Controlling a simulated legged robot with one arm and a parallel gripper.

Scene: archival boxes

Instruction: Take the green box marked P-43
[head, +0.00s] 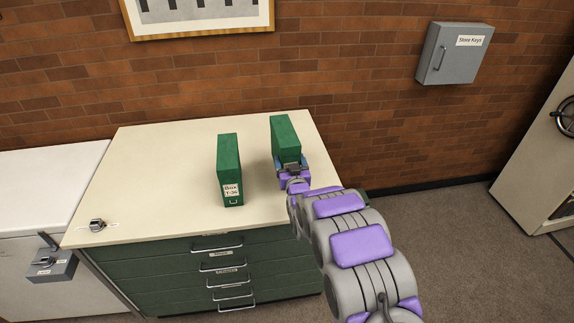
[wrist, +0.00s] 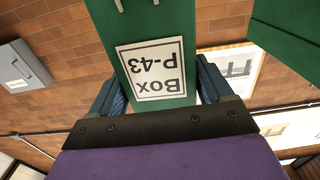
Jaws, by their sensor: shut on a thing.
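The green box marked P-43 (head: 285,137) is upright at the right part of the cabinet top in the head view. In the wrist view its label reads "Box P-43" upside down on the green face (wrist: 124,32). My gripper (head: 291,170) is shut on this box, with a blue finger on each side of it in the wrist view (wrist: 158,88). I cannot tell whether the box touches the cabinet top. A second green box (head: 229,165), whose label seems to read T-36, stands apart to the left.
The cream cabinet top (head: 160,165) has free room left of the boxes, with a small metal object (head: 97,224) near its left front corner. A brick wall is behind. A grey "Store Keys" box (head: 454,53) hangs at the right. A white chest (head: 40,190) stands at the left.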

